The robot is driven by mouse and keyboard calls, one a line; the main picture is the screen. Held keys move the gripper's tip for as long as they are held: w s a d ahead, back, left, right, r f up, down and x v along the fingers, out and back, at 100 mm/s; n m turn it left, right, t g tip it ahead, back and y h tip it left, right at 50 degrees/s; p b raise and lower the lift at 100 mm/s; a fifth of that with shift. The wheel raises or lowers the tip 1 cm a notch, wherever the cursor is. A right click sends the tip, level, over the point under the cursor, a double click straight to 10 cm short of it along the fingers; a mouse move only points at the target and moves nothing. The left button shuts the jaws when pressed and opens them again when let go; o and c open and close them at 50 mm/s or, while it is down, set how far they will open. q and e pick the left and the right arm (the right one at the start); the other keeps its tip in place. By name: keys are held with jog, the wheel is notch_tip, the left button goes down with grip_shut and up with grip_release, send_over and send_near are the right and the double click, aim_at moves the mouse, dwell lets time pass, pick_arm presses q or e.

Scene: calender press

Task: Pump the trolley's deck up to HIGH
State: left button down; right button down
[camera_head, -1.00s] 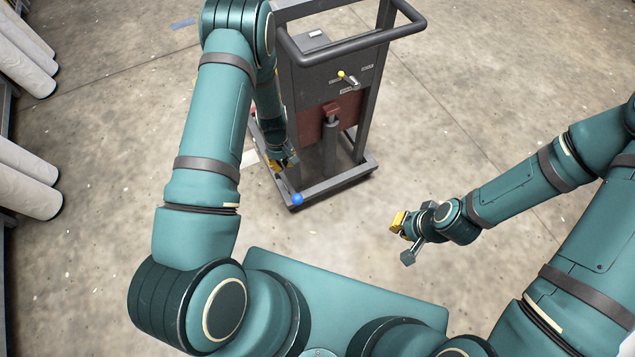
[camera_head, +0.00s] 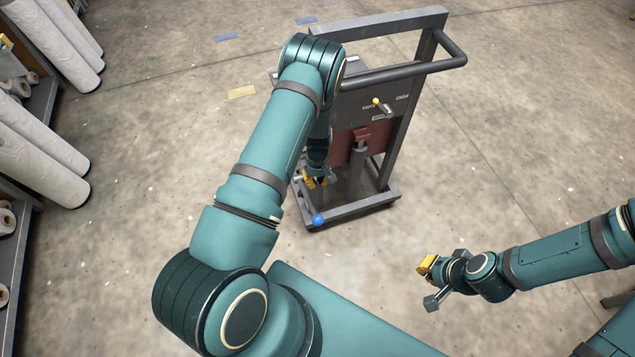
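The trolley (camera_head: 345,207) stands on the floor at the upper middle, with a dark upright panel, a tubular push handle (camera_head: 440,64) and a low grey base frame. A small lever with a yellow knob (camera_head: 376,101) sits on the panel between small unreadable labels. A blue ball knob (camera_head: 318,219) shows at the near left corner of the base. My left gripper (camera_head: 316,181), with yellow at its fingers, points down just above and behind the blue knob, apart from it in the picture. Its finger gap is too small to judge. My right gripper (camera_head: 431,283) is open and empty, well away from the trolley.
White rolls (camera_head: 45,150) lie on racks along the left edge. Yellow (camera_head: 242,92) and blue (camera_head: 227,37) markings show on the concrete floor. The floor around the trolley is clear. My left arm hides part of the trolley's left side.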

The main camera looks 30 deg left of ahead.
pick_arm(q)
jog(key=s+d+f, duration=0.2)
jog(key=s+f, duration=0.1)
jog(key=f, duration=0.6)
jog(key=shift+s+d+b, duration=0.25)
jog(key=shift+b, duration=0.1)
pick_arm(e)
jog(key=shift+s+f, duration=0.15)
jog(key=shift+f, duration=0.3)
